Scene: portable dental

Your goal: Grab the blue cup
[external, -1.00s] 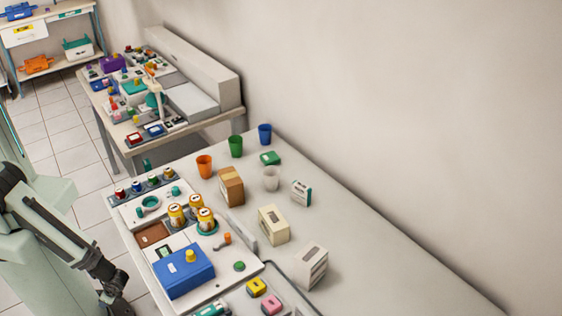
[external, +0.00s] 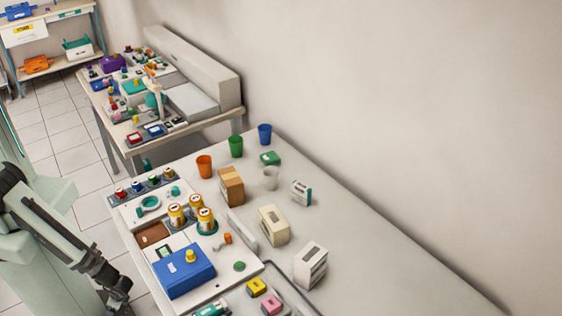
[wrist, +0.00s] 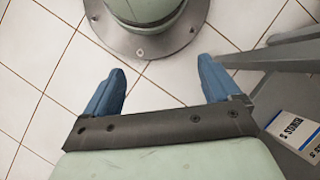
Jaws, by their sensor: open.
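The blue cup (external: 265,134) stands upright near the far end of the long table, beside the wall, in the external view. It is to the right of the green cup (external: 236,146) and the orange cup (external: 204,166). My gripper is at the lower left of the external view, beside the table's near left edge and far from the cup. The cup is not in the wrist view.
A blue box (external: 184,271) and several bottles crowd the table's left side. The table's right side along the wall is mostly clear.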

